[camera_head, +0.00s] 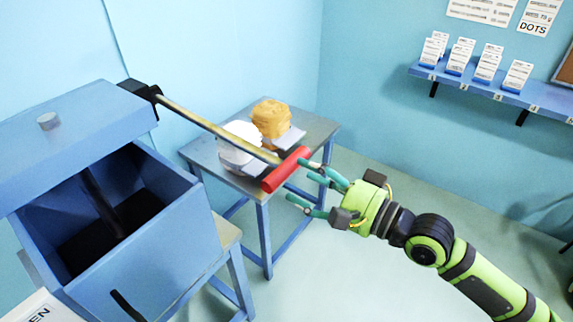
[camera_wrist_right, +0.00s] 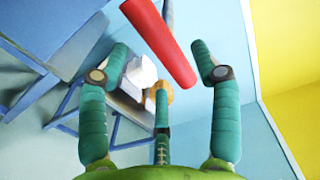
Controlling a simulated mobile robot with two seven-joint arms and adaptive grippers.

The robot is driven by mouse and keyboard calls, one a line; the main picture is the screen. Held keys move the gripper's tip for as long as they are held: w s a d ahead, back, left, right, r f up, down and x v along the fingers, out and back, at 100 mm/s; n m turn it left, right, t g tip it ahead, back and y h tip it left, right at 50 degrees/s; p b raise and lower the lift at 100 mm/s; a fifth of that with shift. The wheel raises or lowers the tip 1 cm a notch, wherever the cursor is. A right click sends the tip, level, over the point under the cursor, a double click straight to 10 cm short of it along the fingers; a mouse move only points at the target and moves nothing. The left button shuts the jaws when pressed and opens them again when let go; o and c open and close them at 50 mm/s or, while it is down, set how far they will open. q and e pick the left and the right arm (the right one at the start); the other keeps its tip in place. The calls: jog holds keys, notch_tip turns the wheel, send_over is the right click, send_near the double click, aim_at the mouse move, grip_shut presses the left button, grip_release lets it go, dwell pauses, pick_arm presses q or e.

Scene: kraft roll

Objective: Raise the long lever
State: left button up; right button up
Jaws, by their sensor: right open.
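The long lever (camera_head: 215,127) is a brass-coloured bar that runs from a black pivot on the blue box (camera_head: 165,240) out to the right, sloping down in the picture. Its end carries a red cross grip (camera_head: 287,169), which also shows in the right wrist view (camera_wrist_right: 160,42). My right gripper (camera_head: 312,187) is open, with green fingers just right of the red grip. In the right wrist view the red grip lies beyond and between the spread fingers (camera_wrist_right: 160,85). I cannot tell whether a finger touches it. My left gripper is not in view.
A small blue-legged table (camera_head: 320,128) behind the lever holds a white round object (camera_head: 236,140) and a tan lump (camera_head: 271,117). A blue wall shelf (camera_head: 500,94) with several cards is at the upper right. Floor at the lower middle is clear.

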aim_at(286, 171)
jog(key=p+x, duration=0.1)
jog(key=x, duration=0.4)
jog(key=shift+w, duration=0.1)
grip_shut()
